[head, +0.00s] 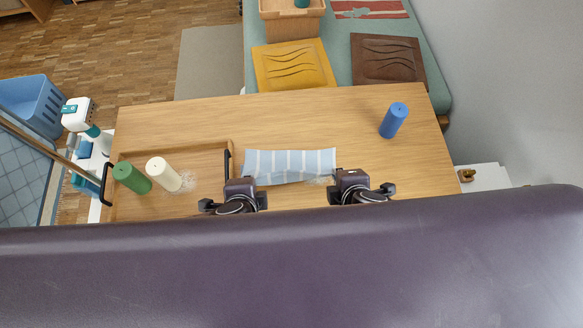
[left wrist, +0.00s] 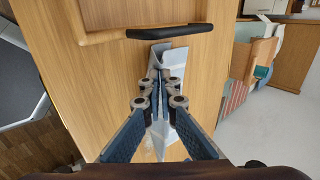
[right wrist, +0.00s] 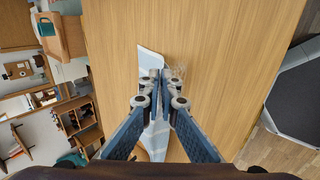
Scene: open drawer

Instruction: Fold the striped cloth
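The striped cloth (head: 290,163), light blue with white stripes, lies on the wooden table as a wide, short strip near my side. My left gripper (head: 240,183) is at its left near corner and my right gripper (head: 350,175) at its right near corner. In the left wrist view the left fingers (left wrist: 160,78) are closed with the cloth (left wrist: 158,57) bunched up between them. In the right wrist view the right fingers (right wrist: 159,78) are closed on the cloth (right wrist: 151,62). The cloth's near edge is partly hidden by the grippers.
A wooden tray (head: 205,150) with black handles holds a green cylinder (head: 131,178) and a white cylinder (head: 163,174) left of the cloth. The table (head: 290,115) behind the cloth is clear.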

